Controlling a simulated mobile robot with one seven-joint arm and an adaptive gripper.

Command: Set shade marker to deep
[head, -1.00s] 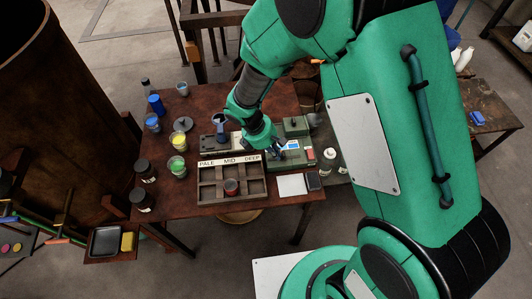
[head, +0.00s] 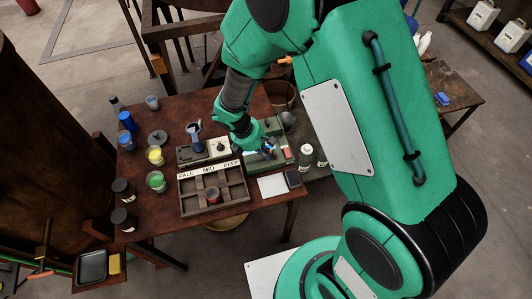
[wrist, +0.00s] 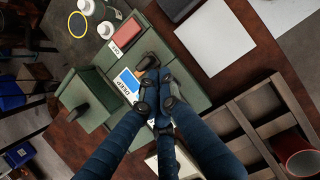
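The wooden tray (head: 184,203) on the table has a label strip (head: 209,169) reading PALE, MID, DEEP from left to right. My gripper (head: 262,148) is over the green device behind the tray's right end, apart from the pot. In the wrist view its fingertips (wrist: 156,78) are together beside a blue-and-white panel (wrist: 127,82). I see nothing held between them.
Several paint cups, a blue bottle (head: 127,121) and dark jars (head: 122,189) line the left.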

